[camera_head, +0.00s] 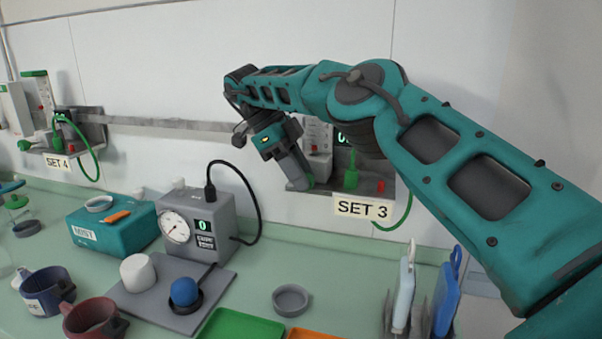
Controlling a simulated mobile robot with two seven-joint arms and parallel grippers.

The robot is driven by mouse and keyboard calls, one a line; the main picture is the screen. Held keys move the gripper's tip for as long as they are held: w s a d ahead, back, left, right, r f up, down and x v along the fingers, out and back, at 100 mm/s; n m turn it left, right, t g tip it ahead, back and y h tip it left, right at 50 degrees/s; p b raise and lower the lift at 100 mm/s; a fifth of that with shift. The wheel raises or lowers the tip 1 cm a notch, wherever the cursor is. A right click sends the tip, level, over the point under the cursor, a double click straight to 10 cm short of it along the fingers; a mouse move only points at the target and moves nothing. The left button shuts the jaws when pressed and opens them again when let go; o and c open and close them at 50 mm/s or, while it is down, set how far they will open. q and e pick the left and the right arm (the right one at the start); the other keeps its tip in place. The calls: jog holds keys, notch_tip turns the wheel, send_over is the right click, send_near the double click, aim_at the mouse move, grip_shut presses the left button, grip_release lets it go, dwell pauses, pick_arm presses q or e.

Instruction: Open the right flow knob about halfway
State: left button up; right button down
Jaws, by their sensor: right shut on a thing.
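The right flow knob (311,181) is on the wall set labelled SET 3 (366,209). Only a green sliver of it shows at the tips of my right gripper (300,183). The gripper comes down at a slant from the upper left and is shut on the knob. The jaws hide most of the knob, so I cannot tell how far it is turned. A display with green digits (342,138) is partly covered by my right arm. My left gripper is not in view.
A second wall set, SET 4 (57,163), is at the far left. The counter below holds a teal MIST box (112,230), a grey gauge box (222,212) reading 0, mugs and a green tray (238,327). Blue and white upright items (446,298) stand at the right.

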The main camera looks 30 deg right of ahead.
jog(key=shift+s+a+f+g, duration=0.1)
jog(key=shift+a+f+g, duration=0.15)
jog(key=shift+f+g, duration=0.05)
dwell(0.5)
jog(key=c, duration=1.3)
grip_release()
jog(key=o, duration=0.3)
jog(key=shift+r, duration=0.2)
jog(key=shift+d+r, duration=0.1)
jog(key=shift+s+d+t+y, duration=0.1)
jog(key=shift+t+y, duration=0.4)
jog(key=shift+t, duration=0.15)
jog(key=shift+s+d+t+y, duration=0.1)
jog(key=shift+t+y, duration=0.4)
jog(key=shift+t, duration=0.15)
